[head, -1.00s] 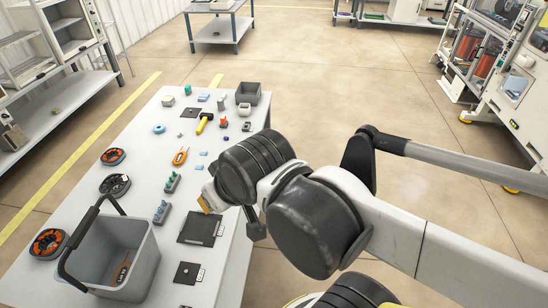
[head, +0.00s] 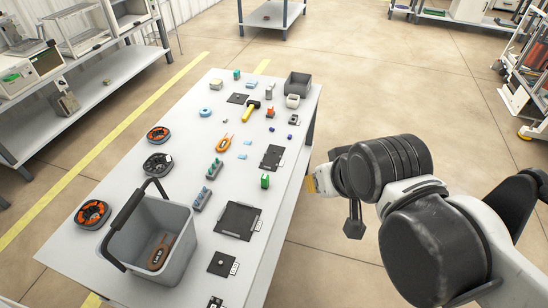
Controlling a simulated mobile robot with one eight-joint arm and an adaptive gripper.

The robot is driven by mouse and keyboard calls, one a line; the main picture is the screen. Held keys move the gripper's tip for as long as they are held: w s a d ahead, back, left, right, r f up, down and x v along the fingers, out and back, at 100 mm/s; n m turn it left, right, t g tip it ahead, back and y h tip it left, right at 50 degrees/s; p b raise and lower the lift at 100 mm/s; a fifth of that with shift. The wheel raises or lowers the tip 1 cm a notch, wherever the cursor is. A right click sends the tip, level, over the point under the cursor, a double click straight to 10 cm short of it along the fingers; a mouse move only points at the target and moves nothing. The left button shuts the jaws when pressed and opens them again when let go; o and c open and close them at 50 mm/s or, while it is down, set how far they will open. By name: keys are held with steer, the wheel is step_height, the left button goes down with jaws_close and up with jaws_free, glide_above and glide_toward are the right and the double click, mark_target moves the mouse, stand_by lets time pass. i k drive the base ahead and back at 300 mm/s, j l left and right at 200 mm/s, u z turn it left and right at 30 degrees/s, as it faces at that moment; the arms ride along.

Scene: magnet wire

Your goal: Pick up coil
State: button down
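I cannot tell which one the task means. A small light-blue ring (head: 205,112) lies farther back. My gripper (head: 316,184) is at the end of my arm, right of the table edge and well apart from the coils. The wrist's dark round housing hides most of it, so its fingers do not show clearly.
The grey basket (head: 178,225) with a raised black handle stands at the table's front left, holding an orange-and-black tool (head: 160,252). Black plates (head: 238,220), a yellow-handled hammer (head: 252,108) and small parts lie across the white table (head: 130,215). Open floor lies right of it.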

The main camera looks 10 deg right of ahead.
mark_target(224, 145)
steer(key=i+l+u, duration=0.25)
steer(key=i+l, duration=1.2)
steer(key=i, duration=0.1)
